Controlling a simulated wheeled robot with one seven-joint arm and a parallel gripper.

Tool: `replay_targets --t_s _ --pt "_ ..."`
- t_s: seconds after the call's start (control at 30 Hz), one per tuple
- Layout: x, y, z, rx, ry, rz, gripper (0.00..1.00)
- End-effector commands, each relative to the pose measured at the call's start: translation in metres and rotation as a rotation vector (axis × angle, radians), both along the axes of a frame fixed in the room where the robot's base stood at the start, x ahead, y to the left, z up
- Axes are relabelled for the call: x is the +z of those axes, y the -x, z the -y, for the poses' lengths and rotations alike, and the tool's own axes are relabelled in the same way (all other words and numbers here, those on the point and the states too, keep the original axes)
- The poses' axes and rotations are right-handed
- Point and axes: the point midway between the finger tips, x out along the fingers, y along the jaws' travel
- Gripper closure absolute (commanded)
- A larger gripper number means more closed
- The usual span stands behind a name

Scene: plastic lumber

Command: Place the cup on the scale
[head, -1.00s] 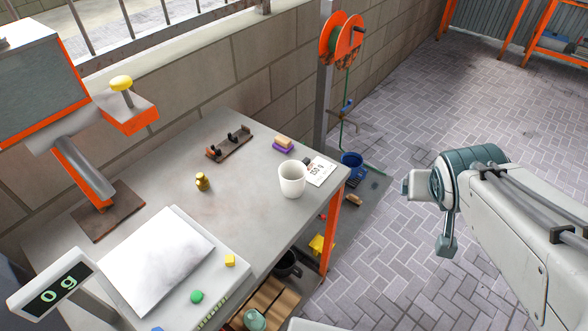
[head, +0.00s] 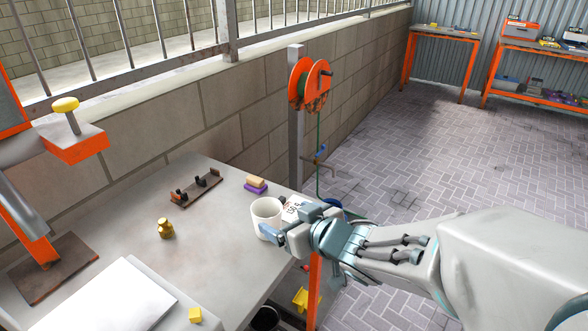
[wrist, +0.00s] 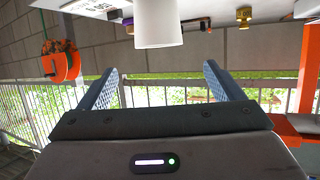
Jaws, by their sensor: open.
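The white cup (head: 265,220) stands upright near the right end of the grey table. It also shows upside down at the top of the wrist view (wrist: 158,25). My gripper (head: 288,224) is open beside the cup's right side, and one finger overlaps the cup's front in the head view. In the wrist view the two fingers (wrist: 161,68) are spread with nothing between them, and the cup lies beyond the tips. The scale's flat plate (head: 105,300) is at the lower left of the head view, partly cut off. Its display is out of view.
A printed card (head: 293,209) lies behind my gripper. An orange-grey press (head: 45,240) stands at the left. A hose reel (head: 308,83) hangs behind.

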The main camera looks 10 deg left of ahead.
Motion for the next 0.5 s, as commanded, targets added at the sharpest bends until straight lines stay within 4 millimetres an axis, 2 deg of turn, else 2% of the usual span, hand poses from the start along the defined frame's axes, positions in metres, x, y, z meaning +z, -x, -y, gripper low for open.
replay_targets --t_s 0.23,0.5 --pt "-0.003 -0.009 -0.009 -0.006 0.003 -0.006 0.13" --pt "-0.017 -0.027 -0.027 -0.008 0.004 -0.004 0.13"
